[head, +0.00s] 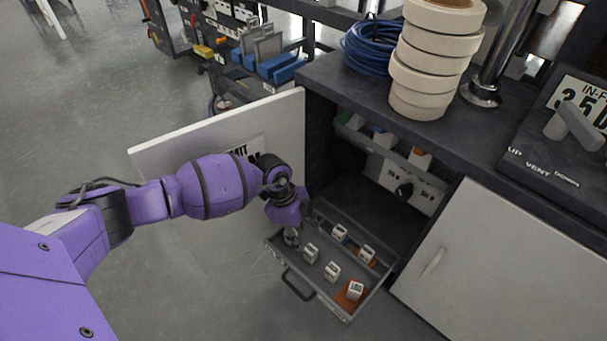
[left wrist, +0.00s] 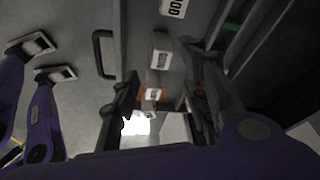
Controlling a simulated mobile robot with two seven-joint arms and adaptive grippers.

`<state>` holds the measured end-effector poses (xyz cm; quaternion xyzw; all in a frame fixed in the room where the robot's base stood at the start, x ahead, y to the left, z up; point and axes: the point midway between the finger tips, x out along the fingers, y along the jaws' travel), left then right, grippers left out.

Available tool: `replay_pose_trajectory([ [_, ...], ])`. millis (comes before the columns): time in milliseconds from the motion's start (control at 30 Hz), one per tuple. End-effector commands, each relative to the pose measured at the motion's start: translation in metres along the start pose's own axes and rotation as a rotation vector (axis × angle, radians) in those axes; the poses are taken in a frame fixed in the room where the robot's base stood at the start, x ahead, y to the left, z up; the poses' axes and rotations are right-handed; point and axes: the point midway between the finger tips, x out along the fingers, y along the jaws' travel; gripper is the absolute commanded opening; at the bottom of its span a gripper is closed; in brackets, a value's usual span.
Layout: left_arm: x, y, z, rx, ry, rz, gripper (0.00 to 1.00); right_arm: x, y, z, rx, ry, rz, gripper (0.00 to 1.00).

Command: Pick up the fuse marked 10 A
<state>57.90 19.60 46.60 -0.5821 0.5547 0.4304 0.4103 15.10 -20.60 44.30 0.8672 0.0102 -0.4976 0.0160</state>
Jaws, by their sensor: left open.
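The open drawer (head: 340,310) holds several small white, labelled fuses, and their ratings are too small for me to tell which is 10 A. One fuse (head: 311,252) stands in the front row close to my left gripper (head: 291,236), with another fuse (head: 332,271) beyond it. A third fuse (head: 355,290) sits on an orange patch at the drawer's near corner. My left gripper is at the drawer's left end, pointing down; it is open. In the left wrist view, a fuse on orange (left wrist: 153,95) shows between the fingers.
The drawer's handle (head: 299,284) sticks out in front. An open white door (head: 270,120) stands behind my left arm, and a closed door (head: 510,270) is at right. Tape rolls (head: 430,75) and blue cable (head: 370,48) rest on the worktop.

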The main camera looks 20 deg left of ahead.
Motion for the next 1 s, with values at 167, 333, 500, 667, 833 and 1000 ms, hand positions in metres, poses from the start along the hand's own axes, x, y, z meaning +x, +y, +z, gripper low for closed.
replay_pose_trajectory([
  [167,0.021,-0.001,-0.004,0.004,0.005,-0.001,0.41,0.007,-0.006,0.008,0.009,-0.011,-0.007,0.40],
  [333,0.038,0.001,-0.003,0.005,0.006,-0.002,0.41,0.015,-0.004,0.011,0.003,-0.013,-0.005,0.40],
  [500,0.065,0.003,-0.002,0.005,0.007,-0.001,0.41,0.027,-0.002,0.014,-0.008,-0.013,-0.007,0.40],
  [667,0.071,0.002,-0.003,0.006,0.007,-0.004,0.41,0.032,0.000,0.006,-0.022,0.001,-0.009,0.40],
  [833,0.070,0.001,-0.003,0.006,0.007,-0.005,0.38,0.030,0.001,0.005,-0.023,0.003,-0.008,0.40],
  [1000,0.070,0.002,-0.003,0.006,0.007,-0.004,0.15,0.028,0.001,0.009,-0.020,-0.003,-0.006,0.40],
])
